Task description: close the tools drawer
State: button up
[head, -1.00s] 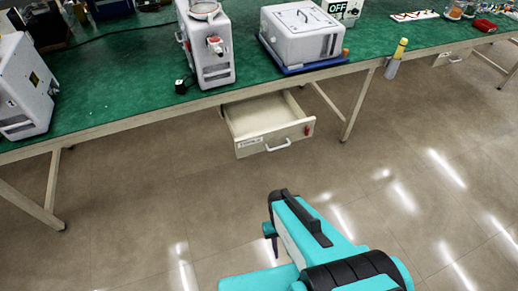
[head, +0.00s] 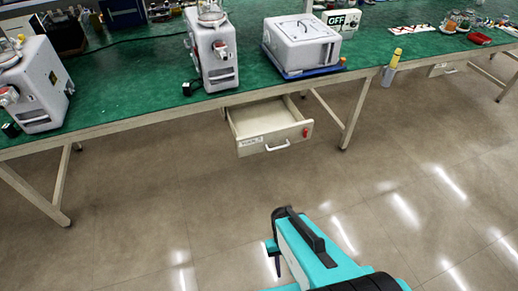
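The drawer (head: 272,138) hangs under the green-topped workbench and is pulled out toward me. Its pale front has a white handle (head: 278,147), a small label at the left and a red patch at the right. The inside that shows looks empty. My gripper (head: 274,262) is low in the picture, in front of the drawer and well apart from it. I see it from behind and above, and cannot tell how its fingers stand.
The workbench (head: 130,103) carries white canister machines (head: 210,55) and a white box on a blue tray (head: 305,73). Bench legs (head: 355,112) stand either side of the drawer. The floor before the drawer is clear.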

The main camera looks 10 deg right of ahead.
aim_at(270, 124)
jog(key=u, duration=0.05)
jog(key=k, duration=0.15)
jog(key=z, duration=0.25)
jog(key=i, duration=0.95)
jog(key=u, duration=0.2)
jog(key=k, duration=0.1)
jog(key=z, duration=1.25)
